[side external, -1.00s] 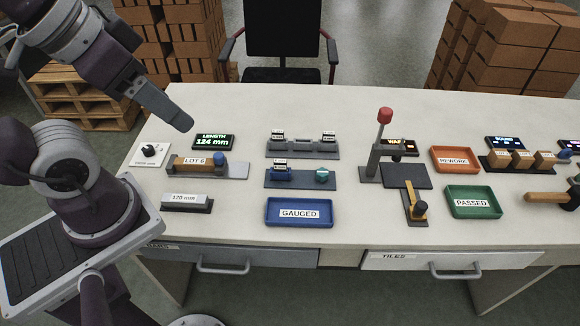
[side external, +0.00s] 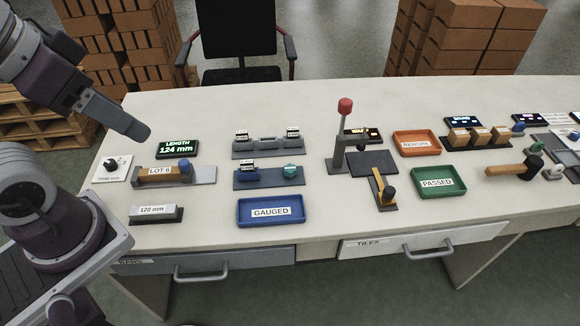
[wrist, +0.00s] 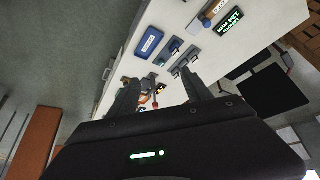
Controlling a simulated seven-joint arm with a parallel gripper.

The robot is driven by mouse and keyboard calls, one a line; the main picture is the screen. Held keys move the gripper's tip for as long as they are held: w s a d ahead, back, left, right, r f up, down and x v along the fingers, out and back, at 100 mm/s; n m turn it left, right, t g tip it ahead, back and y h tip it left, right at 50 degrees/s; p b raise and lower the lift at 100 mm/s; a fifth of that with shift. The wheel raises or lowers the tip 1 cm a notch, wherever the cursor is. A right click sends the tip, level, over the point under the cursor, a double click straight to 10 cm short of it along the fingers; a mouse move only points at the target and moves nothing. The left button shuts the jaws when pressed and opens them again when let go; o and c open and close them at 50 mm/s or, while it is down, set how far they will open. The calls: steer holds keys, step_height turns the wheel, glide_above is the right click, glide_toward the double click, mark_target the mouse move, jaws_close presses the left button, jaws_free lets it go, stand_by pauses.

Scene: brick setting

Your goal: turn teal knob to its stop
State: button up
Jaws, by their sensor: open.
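A teal knob (side external: 291,171) sits at the right end of a grey base (side external: 268,180) in the middle-left of the bench, in the side external view. A blue block (side external: 247,174) with a white label stands on the same base, left of it. My gripper (side external: 143,132) is up at the left, near the length display and well apart from the knob. In the wrist view my gripper (wrist: 161,76) has its two fingers spread with nothing held between them. The knob is too small to make out surely there.
The blue GAUGED tray (side external: 271,211) lies in front of the knob's base. Behind it is a grey rack (side external: 268,146) with labelled blocks. A red-topped lever (side external: 344,106) stands up to the right. The LOT 6 block (side external: 160,173) lies below my gripper.

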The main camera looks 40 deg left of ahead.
steer(key=shift+c, duration=0.4)
steer(key=n+g, duration=0.6)
steer(key=n, duration=1.2)
glide_above(290, 168)
step_height(290, 168, down, 30)
steer(key=shift+r, duration=0.15)
step_height(290, 168, down, 7)
jaws_close()
